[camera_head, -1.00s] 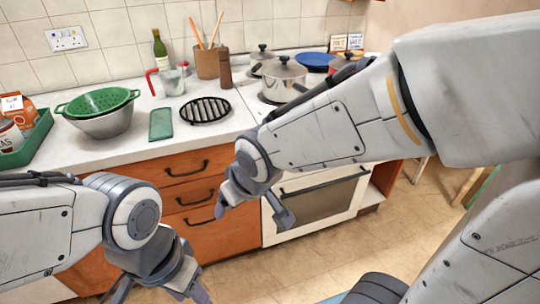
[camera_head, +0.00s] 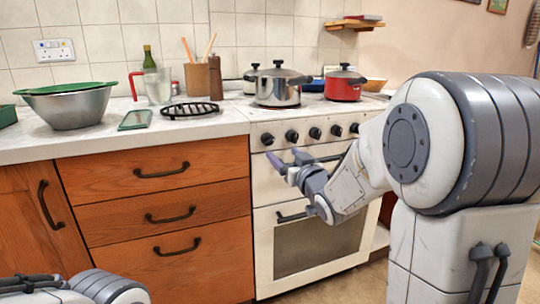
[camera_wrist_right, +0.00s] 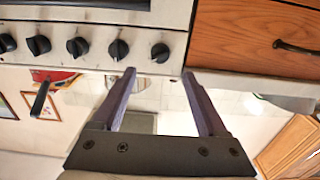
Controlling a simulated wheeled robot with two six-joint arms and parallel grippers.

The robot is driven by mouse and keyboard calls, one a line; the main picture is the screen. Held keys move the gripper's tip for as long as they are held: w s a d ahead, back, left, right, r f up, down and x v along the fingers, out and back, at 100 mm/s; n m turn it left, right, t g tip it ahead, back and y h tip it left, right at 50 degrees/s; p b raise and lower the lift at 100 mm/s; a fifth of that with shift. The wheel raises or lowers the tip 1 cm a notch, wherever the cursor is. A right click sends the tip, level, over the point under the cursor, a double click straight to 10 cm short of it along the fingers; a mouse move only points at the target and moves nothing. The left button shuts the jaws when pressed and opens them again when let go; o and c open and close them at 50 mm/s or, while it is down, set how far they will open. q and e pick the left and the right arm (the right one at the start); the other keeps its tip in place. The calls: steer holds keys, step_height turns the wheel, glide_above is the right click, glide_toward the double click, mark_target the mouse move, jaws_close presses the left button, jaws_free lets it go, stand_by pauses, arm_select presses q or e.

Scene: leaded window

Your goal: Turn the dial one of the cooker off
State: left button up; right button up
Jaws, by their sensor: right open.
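The white cooker (camera_head: 262,185) stands right of the wooden drawers. A row of several black dials runs along its front panel. The leftmost dial (camera_head: 267,138) is just above my right gripper (camera_head: 287,160), which is open and empty in front of the cooker. In the right wrist view, which is upside down, that dial (camera_wrist_right: 160,52) lies beyond and between the fingertips (camera_wrist_right: 158,74), with no visible contact. The dials' settings are too small to read. Only part of my left arm shows at bottom left; its gripper is out of view.
A steel pot (camera_head: 278,88) and a red pot (camera_head: 345,85) stand on the cooker top. An oven handle (camera_head: 292,216) sticks out below the panel. A black trivet (camera_head: 189,109), green board (camera_head: 136,120) and colander (camera_head: 66,105) are on the counter.

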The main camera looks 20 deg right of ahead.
mark_target(270, 142)
steer(key=w, duration=0.3)
steer(key=w+b, duration=0.1)
steer(key=w, duration=0.6)
steer(key=shift+a, duration=0.25)
jaws_close()
